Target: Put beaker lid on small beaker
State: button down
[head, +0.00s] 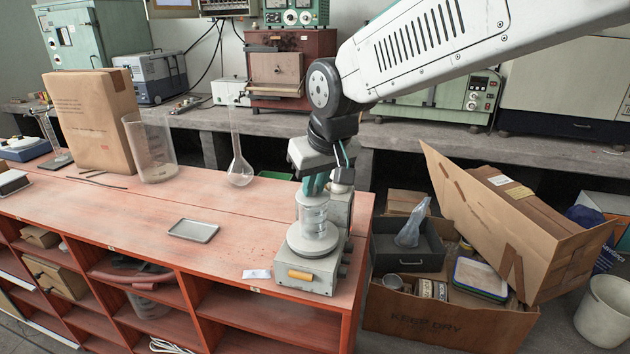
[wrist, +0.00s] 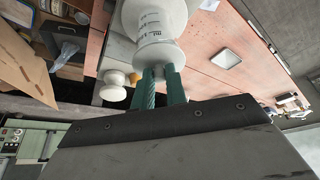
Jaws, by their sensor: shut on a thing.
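The small beaker (head: 313,212), clear with printed ml markings, stands upright on the round plate of a grey bench device (head: 318,268). It also shows at the top of the wrist view (wrist: 158,22). My gripper (head: 314,184) is directly above it, pointing down, with teal fingers shut on the beaker lid. The pale round lid (wrist: 158,52) shows in the wrist view between the fingertips and the beaker, in line with its mouth. I cannot tell whether the lid is seated or slightly above the rim; the fingers hide its grip.
A grey tray (head: 193,230) lies left of the device on the red bench top. A large beaker (head: 150,148), a flask (head: 240,165) and a cardboard box (head: 92,120) stand farther left. An open carton (head: 450,320) sits right of the bench. The bench middle is mostly clear.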

aim_at(315, 197)
jog(key=shift+f, duration=0.3)
jog(key=c, duration=0.9)
grip_release()
jog(key=shift+c, duration=0.2)
jog(key=shift+r, duration=0.1)
jog(key=shift+r, duration=3.45)
jog(key=s+d+f+m+g+h, duration=0.1)
jog(key=s+d+f+m, duration=0.1)
jog(key=s+d, duration=0.9)
jog(key=s+d+f+m+g+h, duration=0.1)
jog(key=s+d+f, duration=0.4)
jog(key=s+d, duration=0.6)
jog(key=s+m+g, duration=0.1)
jog(key=s+m, duration=0.1)
jog(key=s, duration=0.2)
jog(key=shift+s+d+f, duration=0.25)
jog(key=shift+d+f, duration=0.05)
jog(key=shift+d, duration=0.05)
